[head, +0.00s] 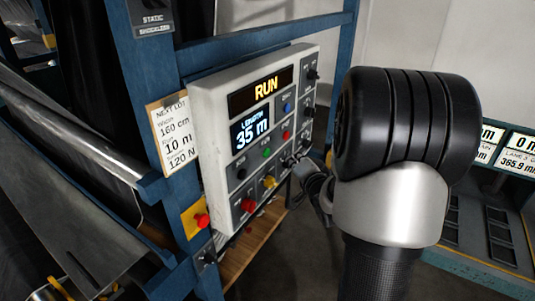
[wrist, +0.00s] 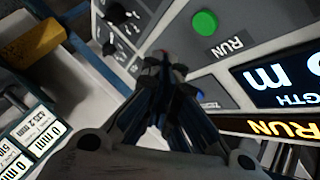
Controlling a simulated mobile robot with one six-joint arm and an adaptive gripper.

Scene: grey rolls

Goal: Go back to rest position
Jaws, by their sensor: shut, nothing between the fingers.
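My gripper (wrist: 163,68) is shut and empty in the wrist view, its fingertips together in front of the control panel (wrist: 225,75). Whether the tips touch the panel I cannot tell. In the head view, my arm's black joint and silver link stand right of the panel (head: 209,112) and cover most of the gripper. The panel's upper display (head: 264,90) reads RUN and the lower display (head: 250,133) reads LENGTH 35 m. A green button (wrist: 204,22) labelled RUN lies near the fingertips in the wrist view.
A blue frame (head: 140,90) carries the panel. A card (head: 173,140) reads NEXT LOT, 160 cm, 10 m, 120 N. A red stop button on yellow (head: 200,220) sits below it. Dark rolls (head: 50,150) lie left. Displays (head: 517,155) stand on the right.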

